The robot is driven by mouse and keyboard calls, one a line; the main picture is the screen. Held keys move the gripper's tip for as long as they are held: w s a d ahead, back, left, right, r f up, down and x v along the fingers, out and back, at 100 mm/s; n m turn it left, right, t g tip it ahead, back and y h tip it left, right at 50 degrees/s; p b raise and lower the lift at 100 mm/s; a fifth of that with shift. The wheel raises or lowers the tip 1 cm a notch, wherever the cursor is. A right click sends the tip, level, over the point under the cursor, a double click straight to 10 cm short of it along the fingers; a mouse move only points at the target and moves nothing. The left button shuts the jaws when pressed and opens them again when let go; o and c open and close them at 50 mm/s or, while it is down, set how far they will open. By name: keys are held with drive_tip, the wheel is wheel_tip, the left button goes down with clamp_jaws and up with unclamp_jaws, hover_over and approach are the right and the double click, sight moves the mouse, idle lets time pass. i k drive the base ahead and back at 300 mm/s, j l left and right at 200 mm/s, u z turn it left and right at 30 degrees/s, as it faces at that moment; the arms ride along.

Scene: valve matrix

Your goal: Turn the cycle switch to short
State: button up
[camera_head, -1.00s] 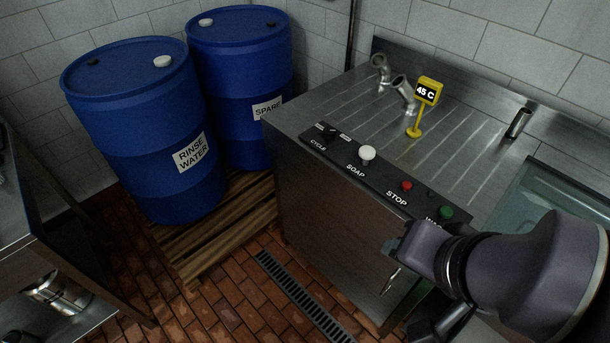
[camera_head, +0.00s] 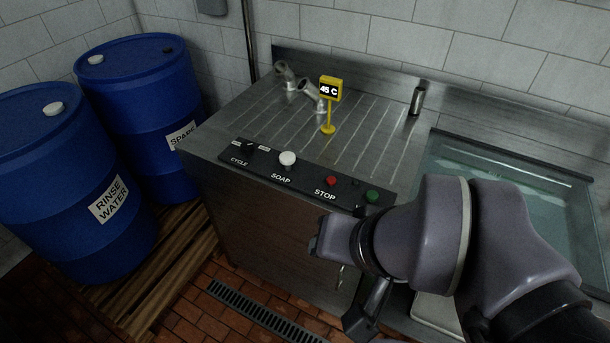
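The cycle switch (camera_head: 250,146) is a small dark knob at the left end of the black control panel (camera_head: 308,172). A small pale label sits on each side of it, too small to read, and CYCLE is printed below. The knob's exact angle is hard to make out. My gripper (camera_head: 362,322) seems to be the dark end part below my wrist, in front of the cabinet and well right of and below the switch. It is apart from the panel. Its fingers do not show clearly.
The panel also carries a white soap knob (camera_head: 288,158), a red stop button (camera_head: 331,181) and a green button (camera_head: 372,196). Behind stand a yellow 45 C sign (camera_head: 330,90) and taps (camera_head: 312,94). A water-filled sink (camera_head: 480,175) lies right, blue barrels (camera_head: 150,120) left.

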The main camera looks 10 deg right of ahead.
sight(247, 147)
drive_tip(key=i+l+u, duration=0.1)
drive_tip(key=i+u, duration=0.4)
drive_tip(key=i, duration=0.45)
